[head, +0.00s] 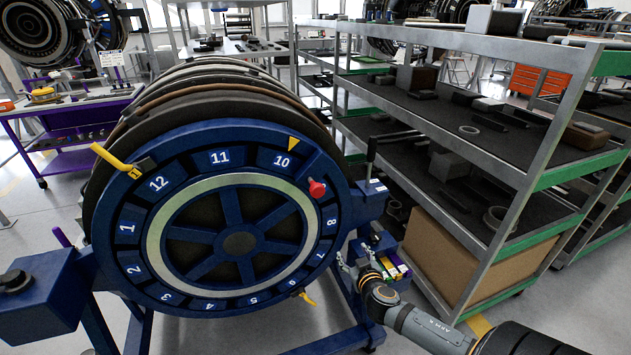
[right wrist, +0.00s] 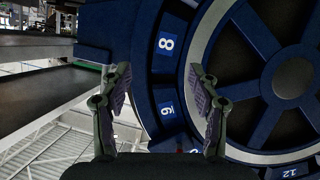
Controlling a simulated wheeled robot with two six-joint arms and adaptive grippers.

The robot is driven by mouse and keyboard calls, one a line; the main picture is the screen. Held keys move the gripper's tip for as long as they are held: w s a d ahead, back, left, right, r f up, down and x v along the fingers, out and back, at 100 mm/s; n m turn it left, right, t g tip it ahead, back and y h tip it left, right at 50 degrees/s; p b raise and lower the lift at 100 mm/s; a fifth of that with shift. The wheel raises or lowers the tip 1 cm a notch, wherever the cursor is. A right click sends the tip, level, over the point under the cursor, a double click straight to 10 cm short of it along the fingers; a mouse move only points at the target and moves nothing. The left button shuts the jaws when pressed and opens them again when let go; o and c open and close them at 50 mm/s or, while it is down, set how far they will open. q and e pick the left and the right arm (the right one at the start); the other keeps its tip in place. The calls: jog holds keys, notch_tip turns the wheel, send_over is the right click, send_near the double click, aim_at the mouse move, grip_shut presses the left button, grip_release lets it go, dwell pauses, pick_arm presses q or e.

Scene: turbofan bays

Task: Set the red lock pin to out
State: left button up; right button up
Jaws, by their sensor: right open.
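The red lock pin (head: 317,188) sits on the rim of the blue numbered wheel (head: 240,240), between labels 10 and 8, at its upper right. Whether it is in or out I cannot tell. My right gripper (head: 360,254) is to the lower right of the pin, beside the wheel's right edge and apart from the pin. In the right wrist view my right gripper (right wrist: 160,82) is open and empty, with the wheel rim (right wrist: 145,60) and its labels beyond the fingers. The pin is not clearly seen there. My left gripper is not in view.
A yellow pointer (head: 293,143) marks label 10. A yellow handle (head: 112,158) sticks out at upper left. The wheel's blue stand (head: 45,295) reaches out at left. A metal shelf rack (head: 470,195) stands close at right.

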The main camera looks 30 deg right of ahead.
aim_at(319, 192)
jog(key=a+r+t+y+p, duration=0.15)
jog(key=a+r, duration=0.25)
jog(key=r, duration=0.6)
jog(key=a+r+t, duration=0.3)
jog(key=a+r, duration=0.1)
jog(key=r, duration=0.5)
jog(key=shift+m, duration=0.3)
jog(key=p+x, duration=0.2)
jog(key=x, duration=0.8)
jog(key=shift+w+a+r, duration=0.15)
jog(key=shift+w, duration=0.55)
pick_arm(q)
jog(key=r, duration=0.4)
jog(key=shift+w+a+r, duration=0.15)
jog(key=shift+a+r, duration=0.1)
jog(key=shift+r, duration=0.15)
pick_arm(e)
grip_shut()
